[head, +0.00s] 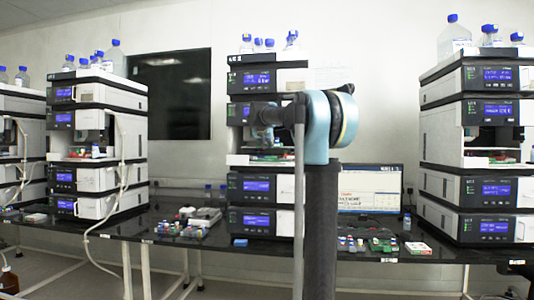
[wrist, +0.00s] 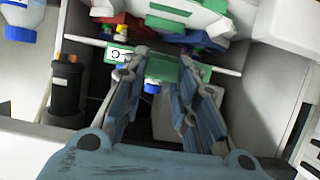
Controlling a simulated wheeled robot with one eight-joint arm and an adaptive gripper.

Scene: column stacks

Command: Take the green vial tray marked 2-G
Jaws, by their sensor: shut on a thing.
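In the wrist view, a green tray front (wrist: 157,69) with a white label (wrist: 119,56) crosses between my fingertips. A dark character like a C or G shows on the label; the rest is hidden or too small to read. My gripper (wrist: 164,60) is shut on this green tray, one finger on each side of its middle. In the head view, green and red pieces (head: 268,156) show in the open bay of the middle column stack (head: 268,190). My arm reaches to that bay and hides part of it, and my fingertips cannot be made out there.
In the wrist view, a red piece (wrist: 121,27) and another green piece (wrist: 172,11) lie just beyond. A black cylinder (wrist: 66,90) stands at left, with bay walls on both sides. In the head view, a monitor (head: 370,190) and small trays (head: 368,238) occupy the bench.

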